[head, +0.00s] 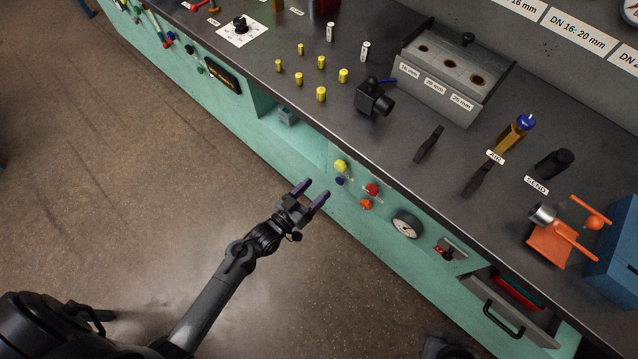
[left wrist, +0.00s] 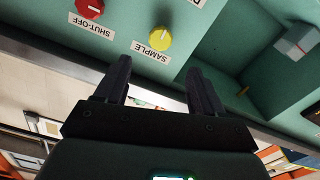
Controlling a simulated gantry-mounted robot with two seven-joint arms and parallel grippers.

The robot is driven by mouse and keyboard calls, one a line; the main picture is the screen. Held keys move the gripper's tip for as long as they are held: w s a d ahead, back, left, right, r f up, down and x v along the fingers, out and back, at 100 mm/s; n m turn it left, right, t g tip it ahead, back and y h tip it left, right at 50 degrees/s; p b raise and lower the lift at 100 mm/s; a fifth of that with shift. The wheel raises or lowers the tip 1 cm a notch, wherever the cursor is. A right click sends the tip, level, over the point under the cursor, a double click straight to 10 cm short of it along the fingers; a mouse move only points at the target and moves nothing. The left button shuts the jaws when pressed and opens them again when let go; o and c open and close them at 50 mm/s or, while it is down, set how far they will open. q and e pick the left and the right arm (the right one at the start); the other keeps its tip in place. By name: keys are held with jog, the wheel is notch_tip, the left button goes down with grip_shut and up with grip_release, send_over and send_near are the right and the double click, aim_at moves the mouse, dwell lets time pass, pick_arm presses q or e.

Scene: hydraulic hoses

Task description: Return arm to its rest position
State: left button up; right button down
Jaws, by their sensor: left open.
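My left gripper (head: 313,193) is open and empty. In the head view it is in front of the bench's teal front panel, over the floor side, with its fingers towards the bench. In the left wrist view its two dark fingers (left wrist: 161,88) are apart with nothing between them. The yellow SAMPLE knob (left wrist: 160,38) and the red SHUT-OFF knob (left wrist: 89,8) show beyond the fingertips. In the head view the yellow knob (head: 341,165) and the red knob (head: 372,189) are right of the gripper. My right gripper is not in view.
The dark bench top (head: 390,160) holds several yellow fittings (head: 321,62), a grey block with labelled holes (head: 452,75), a black fitting (head: 374,98) and an orange device (head: 560,242). A gauge (head: 407,224) and a partly open drawer (head: 507,305) are on the front. The floor (head: 130,170) at left is clear.

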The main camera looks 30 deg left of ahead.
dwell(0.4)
pick_arm(q)
jog(key=s+a+r+m+g+y+p, duration=0.1)
jog(key=s+r+g, duration=0.25)
jog(key=s, duration=0.35)
jog(key=s+r+g+y, duration=0.2)
jog(key=s+r+g, duration=0.1)
jog(key=s+g, duration=0.25)
jog(key=s+a+r+m+g+y+p, duration=0.1)
jog(key=s+r+g, duration=0.3)
jog(key=s, duration=0.4)
notch_tip(320, 180, up, 37)
jog(key=p, duration=3.8)
jog(key=shift+s+g, duration=0.2)
jog(key=shift+g, duration=0.2)
jog(key=shift+r, duration=0.1)
